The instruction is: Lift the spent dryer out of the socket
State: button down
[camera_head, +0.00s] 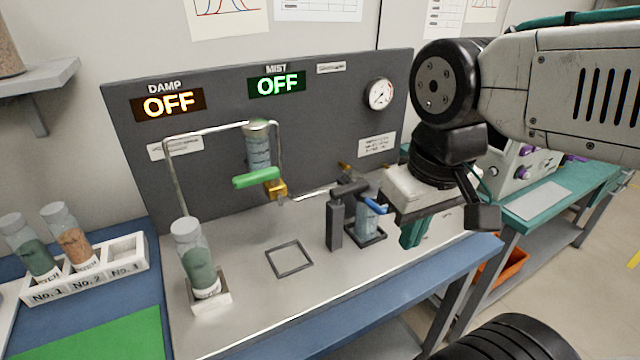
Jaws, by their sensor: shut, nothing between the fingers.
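A clear canister with pale blue content (367,222), which looks like the dryer, stands upright in a dark square socket (378,241) on the metal bench. A black clamp post (335,222) stands just left of it, and a blue lever (374,206) crosses its upper part. My gripper (411,238) points down just right of the canister. Its teal fingers are shut and empty, and appear apart from the canister. The white gripper body and a dark bar hide part of the space behind it. The canister's top is partly hidden by the clamp and lever.
An upright glass column (258,150) with a green handle (256,178) and pipes stands before the grey panel (225,115). A green-filled jar (196,262) sits in a white holder at left. An empty square frame (290,259) lies mid-bench. A numbered rack (95,277) holds two jars.

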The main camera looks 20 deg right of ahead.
aim_at(195, 255)
jog(key=z, duration=1.8)
jog(key=k, duration=0.85)
jog(key=u, duration=1.4)
